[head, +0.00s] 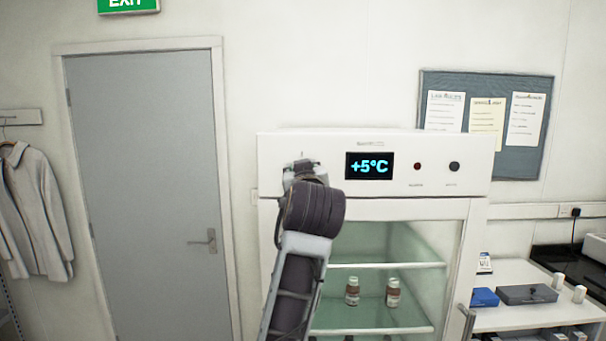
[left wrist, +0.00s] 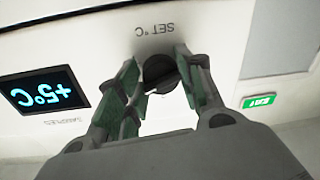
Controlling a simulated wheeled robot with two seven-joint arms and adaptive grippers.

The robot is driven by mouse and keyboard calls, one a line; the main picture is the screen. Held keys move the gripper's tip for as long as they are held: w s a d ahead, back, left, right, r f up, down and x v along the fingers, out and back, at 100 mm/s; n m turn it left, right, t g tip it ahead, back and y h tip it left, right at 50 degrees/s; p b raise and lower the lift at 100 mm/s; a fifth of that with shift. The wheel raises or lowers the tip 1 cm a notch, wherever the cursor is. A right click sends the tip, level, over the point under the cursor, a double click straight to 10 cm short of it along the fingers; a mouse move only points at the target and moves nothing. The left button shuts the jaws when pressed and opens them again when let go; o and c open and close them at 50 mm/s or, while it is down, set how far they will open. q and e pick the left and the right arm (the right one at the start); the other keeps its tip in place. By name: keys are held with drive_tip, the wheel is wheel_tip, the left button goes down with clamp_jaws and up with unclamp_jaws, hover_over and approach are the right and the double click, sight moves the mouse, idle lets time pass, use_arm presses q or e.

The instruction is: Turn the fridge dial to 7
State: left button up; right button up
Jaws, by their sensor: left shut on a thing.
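The white fridge (head: 320,142) stands at the centre right of the head view, its display (head: 369,166) reading +5°C. The same display (left wrist: 44,91) shows upside down in the left wrist view. The dark round dial (left wrist: 161,72) sits on the front panel beside the inverted "SET °C" label (left wrist: 155,29). My left gripper (left wrist: 163,82) is shut on the dial, with one finger on each side of it. In the head view, my left gripper (head: 303,166) is at the panel and hides the dial. The number the dial points to cannot be read. My right gripper is out of view.
A red light (head: 417,166) and a dark round knob (head: 454,167) sit right of the display. Brown bottles (head: 392,292) stand behind the glass door, whose handle (head: 467,324) is at the right. A grey door (head: 145,190) is at the left.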

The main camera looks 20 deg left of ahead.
use_arm(q)
drive_tip(key=m+p, duration=0.1)
drive_tip(key=m, duration=0.9)
drive_tip(key=shift+a+f+m, duration=0.1)
drive_tip(key=shift+a+m, duration=0.05)
drive_tip(key=shift+m, duration=0.15)
idle(0.4)
drive_tip(key=o, duration=1)
drive_tip(key=shift+s, duration=0.1)
drive_tip(key=shift+s+t, duration=0.15)
drive_tip(key=shift+t, duration=0.15)
drive_tip(key=v, duration=1.1)
drive_tip(key=shift+s, duration=0.35)
